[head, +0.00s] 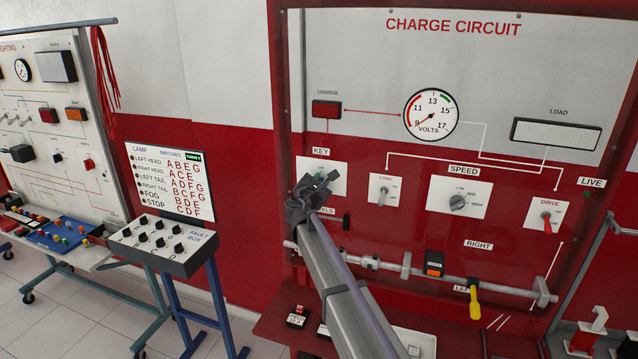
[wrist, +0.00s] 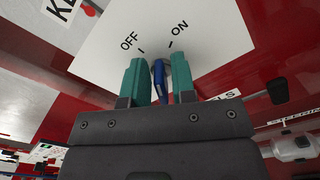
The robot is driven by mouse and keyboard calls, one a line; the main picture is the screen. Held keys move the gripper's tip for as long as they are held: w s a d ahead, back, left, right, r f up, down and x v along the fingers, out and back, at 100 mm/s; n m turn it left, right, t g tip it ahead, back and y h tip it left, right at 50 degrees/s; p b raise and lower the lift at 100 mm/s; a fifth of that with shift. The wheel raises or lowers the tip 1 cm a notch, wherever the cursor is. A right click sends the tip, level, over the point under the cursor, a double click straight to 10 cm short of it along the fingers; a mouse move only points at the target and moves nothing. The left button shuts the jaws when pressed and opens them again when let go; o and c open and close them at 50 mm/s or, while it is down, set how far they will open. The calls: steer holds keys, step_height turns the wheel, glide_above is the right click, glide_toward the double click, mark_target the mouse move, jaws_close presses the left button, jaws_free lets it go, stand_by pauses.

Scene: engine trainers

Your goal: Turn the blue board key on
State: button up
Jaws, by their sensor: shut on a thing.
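The blue board key (wrist: 159,76) stands in the white key plate (wrist: 115,40), which bears the words OFF and ON. In the wrist view my gripper (wrist: 162,72) has its two green fingers closed around the key, one on each side. The fingers hide part of the key, and I cannot tell which mark it points at. In the head view my gripper (head: 318,190) is in front of the key plate (head: 337,168), below the KEY label, and covers most of the key.
The red and grey charge circuit board carries a load switch (head: 384,192), a speed knob (head: 457,202) and a drive switch (head: 547,220) to the right. A horizontal rail (head: 455,283) with a yellow-handled lever (head: 475,303) runs below. A fault box (head: 162,245) stands to the left.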

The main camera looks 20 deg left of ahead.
steer(key=m, duration=0.5)
steer(key=shift+d+f, duration=0.2)
steer(key=shift+m, duration=0.3)
steer(key=o, duration=0.6)
steer(key=shift+o, duration=0.2)
steer(key=s, duration=1.1)
steer(key=shift+d, duration=0.15)
